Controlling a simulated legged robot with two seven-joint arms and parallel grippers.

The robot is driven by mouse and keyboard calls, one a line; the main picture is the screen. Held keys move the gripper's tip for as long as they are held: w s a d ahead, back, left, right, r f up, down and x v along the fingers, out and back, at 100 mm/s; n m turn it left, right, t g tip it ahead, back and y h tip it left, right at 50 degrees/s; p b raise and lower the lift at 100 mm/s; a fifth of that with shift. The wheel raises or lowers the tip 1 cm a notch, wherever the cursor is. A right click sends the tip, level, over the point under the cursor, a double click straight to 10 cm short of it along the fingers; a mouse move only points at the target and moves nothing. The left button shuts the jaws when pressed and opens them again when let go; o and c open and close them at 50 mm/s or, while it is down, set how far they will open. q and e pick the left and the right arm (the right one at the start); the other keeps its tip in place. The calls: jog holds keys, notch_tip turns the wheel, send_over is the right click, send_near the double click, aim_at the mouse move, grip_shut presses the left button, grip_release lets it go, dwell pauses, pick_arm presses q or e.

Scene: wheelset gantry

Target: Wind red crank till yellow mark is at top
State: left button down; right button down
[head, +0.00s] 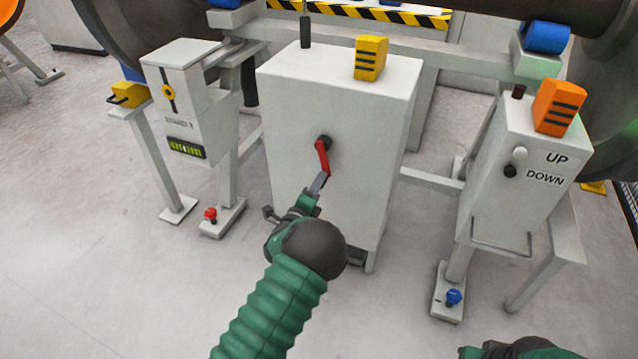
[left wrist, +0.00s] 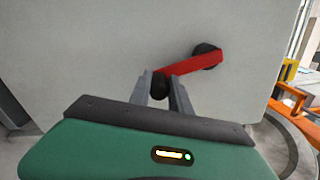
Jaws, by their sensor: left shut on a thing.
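The red crank (head: 322,158) sits on the front face of the white cabinet (head: 290,110). In the head view its arm points down from the dark hub. In the left wrist view the crank (left wrist: 194,71) slopes from its hub at upper right to a black handle (left wrist: 160,86) at lower left. My left gripper (head: 318,184) is shut on that handle, its fingers (left wrist: 163,90) on either side. I cannot make out a yellow mark on the crank or its hub. Only a bit of my right arm shows at the bottom right; its jaws are out of sight.
A yellow block (head: 371,58) and an upright rod (head: 305,30) stand on the cabinet. An UP/DOWN control box (head: 520,190) with an orange block (head: 558,106) stands right. Floor in front is clear.

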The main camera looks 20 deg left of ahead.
pick_arm(q)
jog(key=shift+s+a+f, duration=0.15)
jog(key=shift+a+f, duration=0.05)
jog(key=shift+f, duration=0.35)
dwell(0.9)
jog(key=c, duration=1.3)
grip_release()
jog(key=shift+f, duration=0.1)
jog(key=shift+o, duration=0.5)
jog(key=shift+w+a, duration=0.1)
jog(key=shift+w, duration=0.1)
jog(key=shift+r, duration=0.25)
jog(key=s+p, duration=0.6)
jog(key=s, duration=1.1)
jog(key=shift+a, duration=0.25)
jog(key=shift+f, duration=0.1)
